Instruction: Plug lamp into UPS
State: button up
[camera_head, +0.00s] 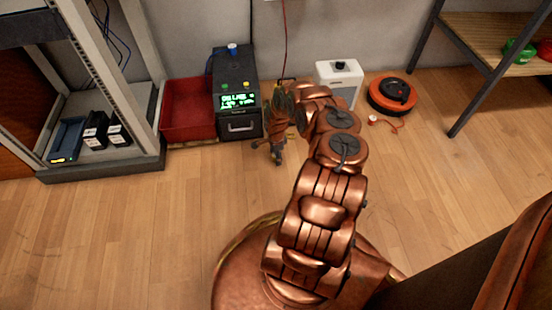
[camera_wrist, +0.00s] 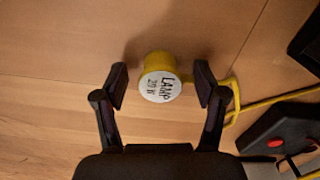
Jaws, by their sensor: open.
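The lamp plug (camera_wrist: 161,78) is a yellow, round plug with a white label reading "LAMP 20 W". In the wrist view it lies between the two fingertips of my gripper (camera_wrist: 160,82), with a gap on each side. My gripper is open, and in the head view (camera_head: 278,157) it points down near the floor, right of the UPS. A yellow cable (camera_wrist: 262,103) runs from the plug to the right. The UPS (camera_head: 237,98) is a black box with a lit green display and coloured plugs on its top. My arm hides the plug in the head view.
A red crate (camera_head: 189,110) stands left of the UPS. A white box (camera_head: 340,80) and an orange cable reel (camera_head: 392,95) stand to the right. A black block with a red button (camera_wrist: 282,133) lies beside the plug. The floor (camera_head: 130,225) in front is clear.

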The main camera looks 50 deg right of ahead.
jog(key=shift+c, duration=0.4)
jog(key=c, duration=1.1)
jog(key=shift+r, duration=0.15)
jog(key=shift+r+p, duration=0.25)
jog(key=shift+p, duration=0.05)
notch_tip(320, 180, up, 4)
jog(key=shift+s+f+p, duration=0.15)
jog(key=shift+f+p, duration=0.05)
jog(key=shift+p, duration=0.85)
jog(key=s+a+p, duration=0.1)
jog(key=s+p, duration=0.1)
jog(key=s, duration=0.2)
jog(key=s+a+p, duration=0.2)
jog(key=s, duration=0.2)
jog(key=s+a+r+p, duration=0.1)
jog(key=s+a+p, duration=0.1)
jog(key=s, duration=0.3)
jog(key=shift+a, duration=0.2)
jog(key=shift+s+a+f+p, duration=0.15)
jog(key=shift+s+a+p, duration=0.2)
jog(key=shift+s+p, duration=0.4)
